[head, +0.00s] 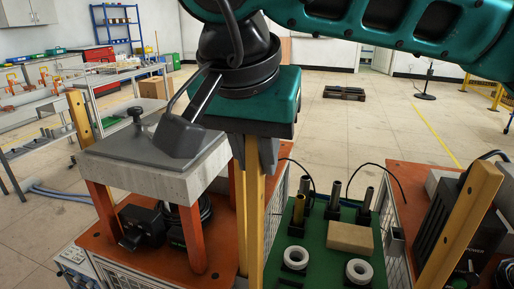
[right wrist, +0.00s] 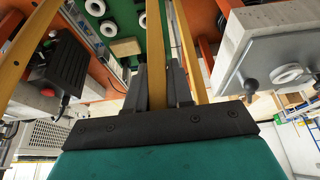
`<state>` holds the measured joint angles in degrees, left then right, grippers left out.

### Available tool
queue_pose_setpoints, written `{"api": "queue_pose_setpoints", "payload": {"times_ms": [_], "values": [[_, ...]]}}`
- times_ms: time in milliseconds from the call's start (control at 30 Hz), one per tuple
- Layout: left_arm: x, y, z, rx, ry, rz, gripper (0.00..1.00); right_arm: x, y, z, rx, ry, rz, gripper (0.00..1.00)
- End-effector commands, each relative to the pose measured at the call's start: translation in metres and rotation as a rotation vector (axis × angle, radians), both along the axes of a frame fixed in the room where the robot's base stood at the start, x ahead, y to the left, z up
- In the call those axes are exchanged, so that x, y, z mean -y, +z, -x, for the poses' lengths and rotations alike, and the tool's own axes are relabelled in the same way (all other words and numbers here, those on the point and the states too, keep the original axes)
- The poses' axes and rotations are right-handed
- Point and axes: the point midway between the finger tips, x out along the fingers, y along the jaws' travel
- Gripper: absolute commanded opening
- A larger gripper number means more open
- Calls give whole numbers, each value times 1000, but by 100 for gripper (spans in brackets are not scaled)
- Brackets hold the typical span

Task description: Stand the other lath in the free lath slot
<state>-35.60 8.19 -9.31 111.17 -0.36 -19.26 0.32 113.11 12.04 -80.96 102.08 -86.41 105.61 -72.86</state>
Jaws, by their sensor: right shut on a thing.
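My right gripper (head: 256,158) points down at the middle of the head view. It is shut on a yellow wooden lath (head: 255,220), which hangs upright below it; the same lath shows between the fingers in the right wrist view (right wrist: 155,55). Another lath (right wrist: 186,50) stands close beside it in the right wrist view. A further lath (head: 460,225) stands at the right in the head view, and one (head: 79,122) rises behind the grey slab at the left. The lower end of the held lath is out of sight, and I cannot make out a free slot. My left gripper is not in view.
A concrete slab (head: 212,170) on orange legs, with a grey plate on top, stands close left of the held lath. A green board (head: 318,265) with white rings, metal pegs and a tan block lies to the right. A dark boxy unit (head: 450,240) stands further right.

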Motion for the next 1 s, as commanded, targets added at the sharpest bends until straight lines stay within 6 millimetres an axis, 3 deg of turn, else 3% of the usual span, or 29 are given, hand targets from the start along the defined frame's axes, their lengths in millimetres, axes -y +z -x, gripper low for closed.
{"api": "queue_pose_setpoints", "payload": {"times_ms": [700, 733, 1000], "values": [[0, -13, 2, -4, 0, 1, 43, 0, -15, 0, 0, -1, 0, 0], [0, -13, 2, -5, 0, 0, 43, 0, -15, 0, 0, -1, 0, 22], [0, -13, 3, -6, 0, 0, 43, 0, -15, 0, 0, 0, 0, 48]]}}
